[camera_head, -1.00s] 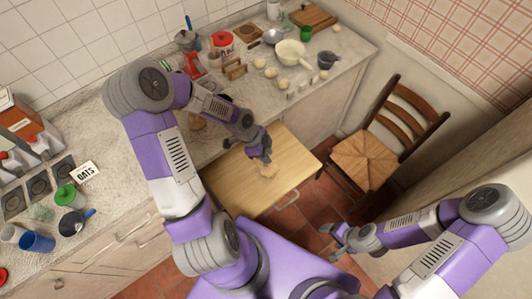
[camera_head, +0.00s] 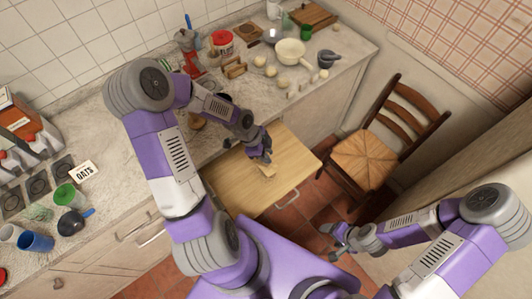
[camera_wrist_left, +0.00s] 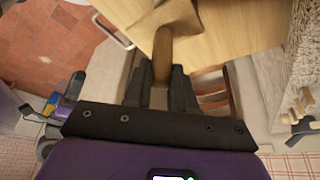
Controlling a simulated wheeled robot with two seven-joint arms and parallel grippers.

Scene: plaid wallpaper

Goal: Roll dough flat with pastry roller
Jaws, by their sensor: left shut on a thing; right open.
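My left gripper (camera_head: 263,160) is shut on the handle of a brown wooden tool, which looks like the pastry roller (camera_wrist_left: 162,48). In the left wrist view the handle runs up from between the fingers to a wider brown head. In the head view the tool (camera_head: 268,171) shows just below the fingers, over a pale wooden board (camera_head: 230,185). I cannot tell whether it touches the board. I cannot make out the dough; it may be hidden under the tool or gripper. My right gripper (camera_head: 330,241) is open and empty, apart from the board, over the floor.
The board sticks out from the counter like a pulled-out drawer, with a handle (camera_head: 287,197) at its front. A wooden chair (camera_head: 368,150) stands to its right. A white bowl (camera_head: 290,51), a red-lidded jar (camera_head: 221,41) and several small items stand on the back counter.

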